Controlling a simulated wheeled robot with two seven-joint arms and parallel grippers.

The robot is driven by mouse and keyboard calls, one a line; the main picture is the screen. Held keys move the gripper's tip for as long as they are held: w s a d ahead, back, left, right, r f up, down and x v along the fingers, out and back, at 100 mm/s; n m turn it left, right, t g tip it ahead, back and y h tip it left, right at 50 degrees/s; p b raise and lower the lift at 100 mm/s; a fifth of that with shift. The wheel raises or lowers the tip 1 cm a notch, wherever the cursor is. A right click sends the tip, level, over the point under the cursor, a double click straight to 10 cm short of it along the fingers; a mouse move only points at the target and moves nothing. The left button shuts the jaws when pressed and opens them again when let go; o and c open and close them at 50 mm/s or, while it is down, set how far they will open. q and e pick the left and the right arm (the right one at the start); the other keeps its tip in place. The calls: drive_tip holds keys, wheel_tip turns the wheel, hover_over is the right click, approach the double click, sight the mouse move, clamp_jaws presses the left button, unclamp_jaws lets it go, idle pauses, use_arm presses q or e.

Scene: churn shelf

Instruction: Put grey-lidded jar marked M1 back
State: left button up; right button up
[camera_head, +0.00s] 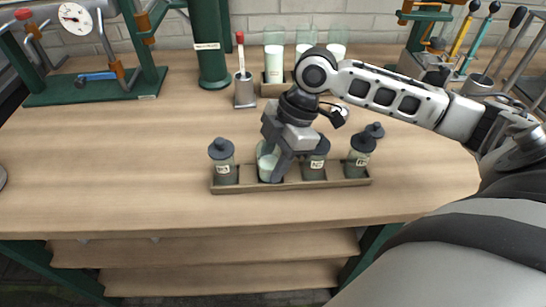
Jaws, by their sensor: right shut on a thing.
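My right gripper (277,160) points down over a long shallow wooden tray (245,187) at the front of the bench. It is shut on a pale glass jar (267,166) in the tray's second place from the left; the gripper hides the jar's top and any label. A grey-lidded jar (223,164) with a small label stands at the tray's left end. Another grey-lidded jar (315,160) stands just right of the gripper, and one more (359,158) at the right end. The labels are too small to read surely. My left gripper is not in view.
Behind the tray are a metal holder with a red-tipped stick (243,88), tall glasses of pale liquid (274,66) and a green column (208,45). The bench left of the tray is clear.

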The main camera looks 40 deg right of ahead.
drive_tip(key=shift+s+f, duration=0.1)
drive_tip(key=shift+f, duration=0.35)
